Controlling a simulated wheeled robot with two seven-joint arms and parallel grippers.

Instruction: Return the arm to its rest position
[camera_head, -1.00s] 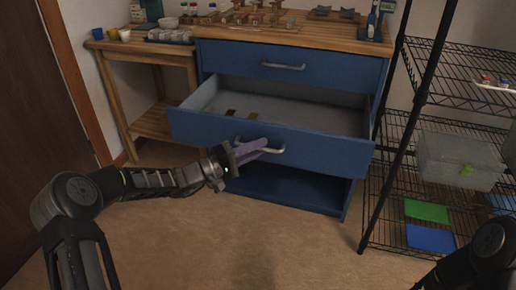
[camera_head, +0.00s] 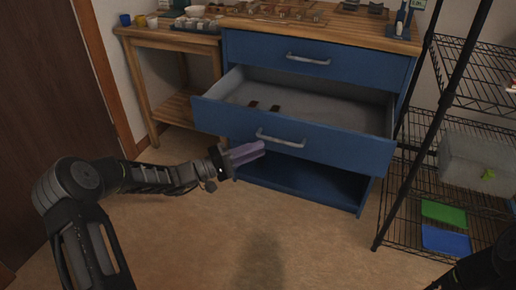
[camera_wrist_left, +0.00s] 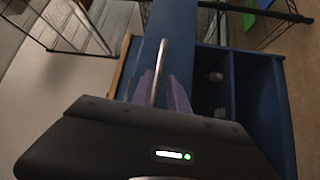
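My left gripper (camera_head: 248,153) has purple fingers. They are a little apart, with nothing gripped, just in front of and below the handle (camera_head: 280,139) of the open blue drawer (camera_head: 330,147). In the left wrist view the fingers (camera_wrist_left: 163,92) show on either side of a metal handle (camera_wrist_left: 160,58), with a gap between them. My left arm reaches in from the left, low over the floor. Only a dark part of my right arm shows at the lower right; its gripper is out of view.
The blue cabinet (camera_head: 340,70) has a closed top drawer and an open space below. Two small brown pieces (camera_head: 264,106) lie in the open drawer. A wooden side table (camera_head: 170,33) stands left, a black wire rack (camera_head: 470,95) right. The front floor is clear.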

